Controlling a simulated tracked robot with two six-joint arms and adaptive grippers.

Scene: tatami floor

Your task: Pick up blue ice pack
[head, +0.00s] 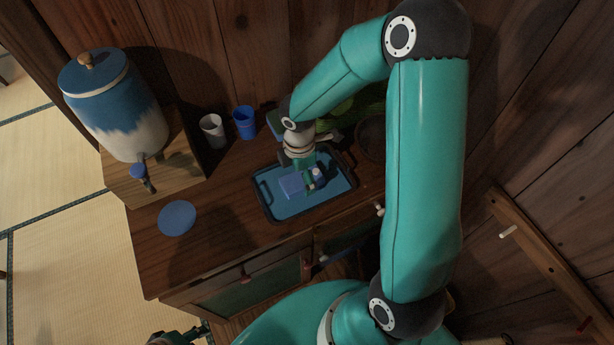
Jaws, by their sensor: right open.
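A blue ice pack (291,187) lies on a dark-rimmed tray (264,203) with a blue inside, on the wooden cabinet top. My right gripper (310,184) reaches down over the tray at the ice pack's right end. It is open, and its fingers are small and partly hide that end. I cannot tell whether they touch the pack. Part of my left gripper (190,335) shows at the bottom edge, low and away from the tray; its fingers are too unclear to read.
A blue and white dispenser (112,105) stands on a wooden box (165,172) at the left. A white cup (213,131) and a blue cup (244,122) stand behind the tray. A blue disc (177,218) lies front left. Green items and a dark round dish (373,138) are behind my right arm.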

